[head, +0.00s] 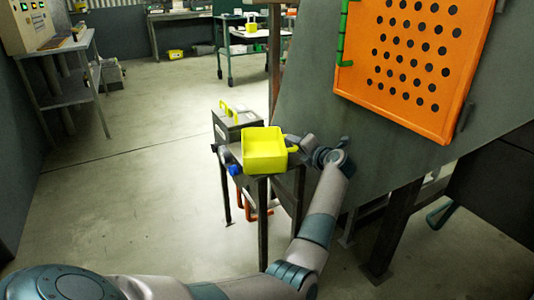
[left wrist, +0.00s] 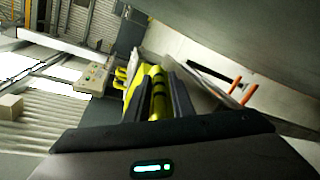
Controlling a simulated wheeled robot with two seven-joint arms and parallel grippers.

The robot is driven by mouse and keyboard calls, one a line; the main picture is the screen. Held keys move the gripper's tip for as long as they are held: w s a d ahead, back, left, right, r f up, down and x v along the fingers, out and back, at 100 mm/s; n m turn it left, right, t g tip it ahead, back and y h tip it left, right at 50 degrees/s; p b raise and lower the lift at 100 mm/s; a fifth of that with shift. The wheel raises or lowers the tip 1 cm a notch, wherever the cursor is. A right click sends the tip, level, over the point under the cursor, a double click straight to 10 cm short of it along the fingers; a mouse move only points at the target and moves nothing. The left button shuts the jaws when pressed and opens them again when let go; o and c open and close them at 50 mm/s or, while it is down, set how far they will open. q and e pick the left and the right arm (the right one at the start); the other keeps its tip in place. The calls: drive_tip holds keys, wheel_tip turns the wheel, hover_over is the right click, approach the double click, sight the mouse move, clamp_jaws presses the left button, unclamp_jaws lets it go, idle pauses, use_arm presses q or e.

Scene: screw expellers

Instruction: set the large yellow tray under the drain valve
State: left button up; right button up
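The large yellow tray (head: 264,163) is an open square box, upright, over a small dark stand in the middle of the head view. Whether it rests on the stand or hangs just above it, I cannot tell. My left gripper (head: 297,146) reaches in from the tray's right side, at its yellow handle. In the left wrist view, the yellow part (left wrist: 158,95) fills the space between my left fingers, which look shut on it. I cannot make out the drain valve for certain. My right gripper is not in view.
A dark box (head: 237,131) with a yellow handle stands behind the tray. A large sloping grey panel with an orange perforated plate (head: 412,62) rises on the right. The floor to the left is clear.

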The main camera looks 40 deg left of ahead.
use_arm(q)
drive_tip(key=shift+a, duration=0.2)
idle(0.3)
clamp_jaws()
drive_tip(key=shift+r, duration=0.15)
